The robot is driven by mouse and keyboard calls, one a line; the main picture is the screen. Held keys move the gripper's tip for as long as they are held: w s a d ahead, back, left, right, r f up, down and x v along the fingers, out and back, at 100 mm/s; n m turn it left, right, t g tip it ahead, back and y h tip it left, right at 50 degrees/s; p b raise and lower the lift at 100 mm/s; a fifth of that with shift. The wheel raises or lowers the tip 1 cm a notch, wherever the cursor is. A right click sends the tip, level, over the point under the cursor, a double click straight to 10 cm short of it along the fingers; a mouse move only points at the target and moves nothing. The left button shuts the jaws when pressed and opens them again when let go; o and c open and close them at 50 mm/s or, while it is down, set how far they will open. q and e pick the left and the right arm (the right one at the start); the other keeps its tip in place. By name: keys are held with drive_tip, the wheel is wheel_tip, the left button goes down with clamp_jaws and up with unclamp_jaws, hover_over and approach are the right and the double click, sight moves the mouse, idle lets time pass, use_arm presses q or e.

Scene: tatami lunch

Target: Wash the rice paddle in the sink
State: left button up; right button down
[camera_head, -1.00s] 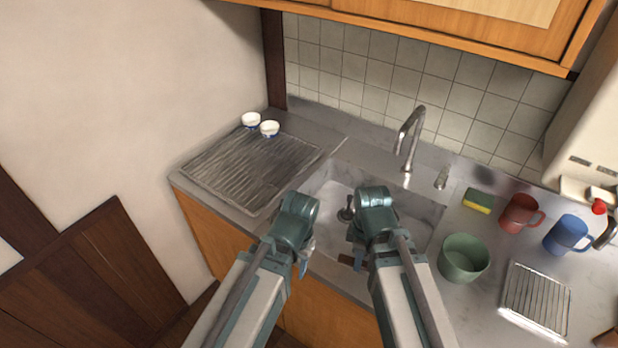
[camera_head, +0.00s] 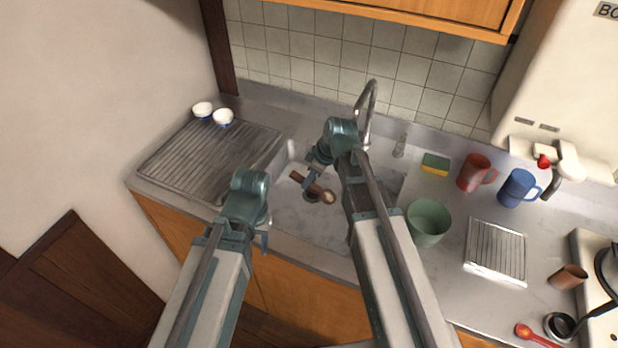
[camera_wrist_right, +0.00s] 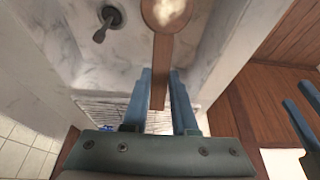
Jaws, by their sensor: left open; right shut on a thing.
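The rice paddle (camera_head: 316,188) is brown wood with a pale patch on its broad end. My right gripper (camera_head: 308,179) is shut on its handle and holds it over the sink (camera_head: 290,215). In the right wrist view the paddle (camera_wrist_right: 162,50) sits between the two blue fingers (camera_wrist_right: 160,100), with its broad pale-patched end pointing away from the gripper. The faucet (camera_head: 369,105) stands at the back of the sink, partly behind my right arm. My left gripper (camera_head: 262,238) is open and empty near the sink's front left edge.
A ridged drainboard (camera_head: 205,160) lies left of the sink, with two white cups (camera_head: 212,113) behind. To the right are a sponge (camera_head: 435,164), a green bowl (camera_head: 428,222), a red mug (camera_head: 475,172), a blue mug (camera_head: 518,187) and a wire rack (camera_head: 496,250).

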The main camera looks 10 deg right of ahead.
drive_tip(key=shift+f, duration=0.2)
wheel_tip(320, 180, down, 19)
drive_tip(key=b, duration=1.9)
drive_tip(key=shift+f, duration=0.1)
drive_tip(key=shift+w+a, duration=0.1)
drive_tip(key=shift+a, duration=0.05)
drive_tip(key=shift+w+a, duration=0.2)
drive_tip(key=shift+a, duration=0.15)
idle(0.5)
wheel_tip(320, 180, up, 15)
drive_tip(key=p, duration=1.4)
drive_tip(key=shift+f, duration=0.15)
idle(1.5)
